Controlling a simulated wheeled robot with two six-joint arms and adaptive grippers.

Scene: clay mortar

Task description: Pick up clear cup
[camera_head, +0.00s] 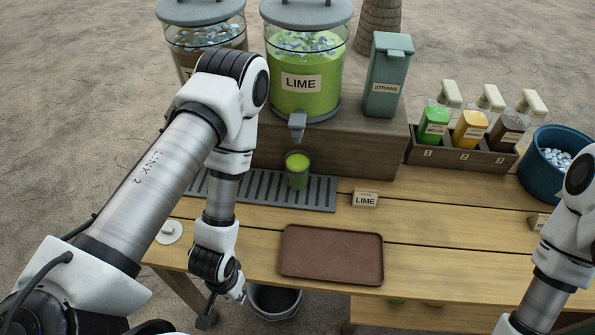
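A clear cup (297,170) filled with green drink stands upright on the grey slatted drip tray (262,190), below the spout of the lime dispenser (307,80). My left gripper (223,307) hangs low at the table's front edge, left of the brown tray and well apart from the cup. Its fingers are spread and nothing shows between them. My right arm comes in at the lower right; its gripper is out of the frame.
An empty brown tray (331,254) lies at the table's front. A LIME sign (365,199) stands right of the cup. A straws box (388,75), a rack of syrup bottles (462,155) and a blue ice bucket (545,178) are behind. A bin (274,301) is below the table edge.

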